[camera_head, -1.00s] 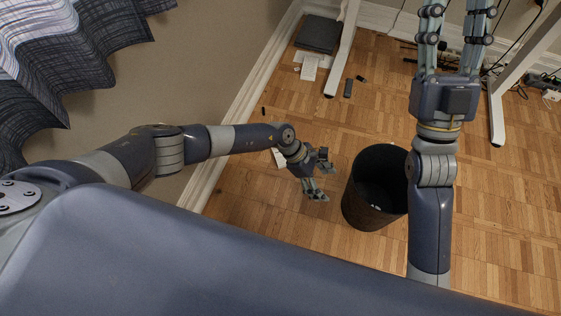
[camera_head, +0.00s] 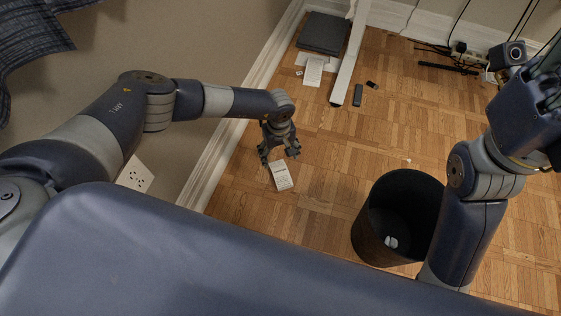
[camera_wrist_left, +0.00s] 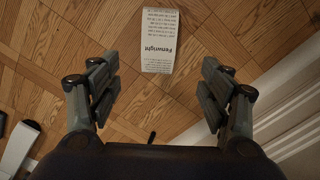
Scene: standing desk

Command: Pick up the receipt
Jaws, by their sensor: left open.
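The receipt (camera_head: 283,179), a white printed slip, lies flat on the wooden floor near the baseboard. It also shows in the left wrist view (camera_wrist_left: 159,42), top middle, with "Fenwright" printed near its end closest to me. My left gripper (camera_head: 279,157) is open and empty just above and beside the receipt's far end in the head view. In the left wrist view its fingers (camera_wrist_left: 160,80) are spread wide, with the receipt lying beyond and between them. My right gripper (camera_head: 545,80) is at the right edge, partly cut off.
A black wastebasket (camera_head: 360,222) with a small white thing inside stands to the right. A desk leg (camera_head: 350,60) stands behind, with a dark remote-like object (camera_head: 358,95), papers (camera_head: 313,72) and a dark box (camera_head: 323,33) nearby. A wall and white baseboard (camera_head: 238,130) run along the left.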

